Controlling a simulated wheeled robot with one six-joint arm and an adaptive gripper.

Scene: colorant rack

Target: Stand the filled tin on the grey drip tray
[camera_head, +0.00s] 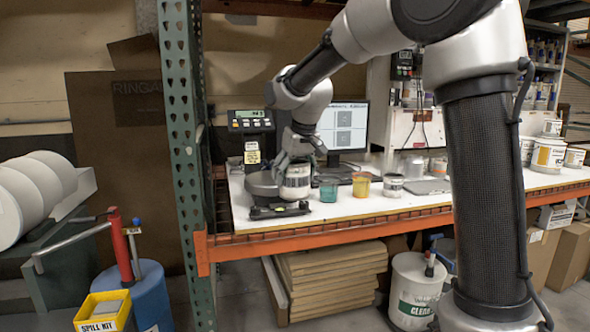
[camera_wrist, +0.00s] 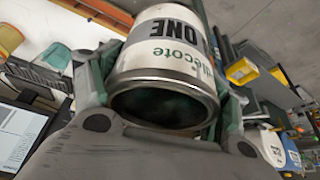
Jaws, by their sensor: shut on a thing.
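A white tin (camera_head: 295,188) is held by my gripper (camera_head: 298,150) at the left part of the bench. In the wrist view the tin (camera_wrist: 168,72) sits between both fingers, with lettering on its white side. Its metal-rimmed open end faces the camera and looks dark inside. My gripper is shut on it. I cannot tell whether its base touches the surface below. A flat grey tray (camera_head: 428,187), which looks like the drip tray, lies on the bench to the right and appears empty.
A dark round scale plate (camera_head: 261,184) stands just left of the tin, with a lit display (camera_head: 250,121) behind. A green cup (camera_head: 328,190), a yellow cup (camera_head: 361,185) and a small tin (camera_head: 392,186) stand between the held tin and tray.

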